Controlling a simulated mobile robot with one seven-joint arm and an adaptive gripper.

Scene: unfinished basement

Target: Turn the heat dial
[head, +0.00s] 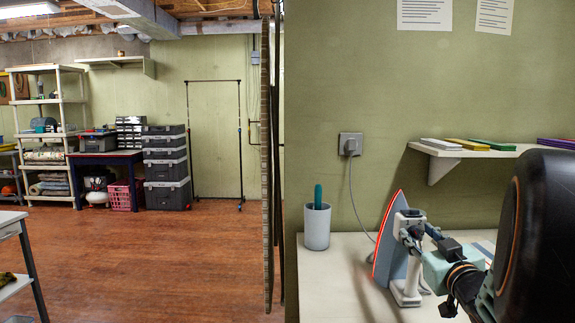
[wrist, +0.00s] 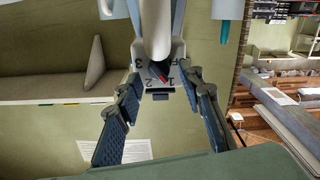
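An iron (head: 405,283) with a red-edged, blue-grey soleplate stands upright on the worktop (head: 345,282). In the wrist view the iron's pale body (wrist: 156,28) fills the top middle. Its heat dial (wrist: 160,75) lies below, with markings including 3, 2 and 1 around it and a red pointer near the 1. My gripper (wrist: 161,86) is open, one blue-padded finger on each side of the dial. I cannot tell whether either finger touches it. In the head view my gripper (head: 420,235) is at the iron's right side, where the dial is hidden.
A grey cup (head: 317,228) holding a teal item stands left of the iron. The iron's cord runs to a wall socket (head: 350,144). A wall shelf (head: 442,166) with several flat coloured items is above, near my arm. Open floor (head: 150,260) lies left.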

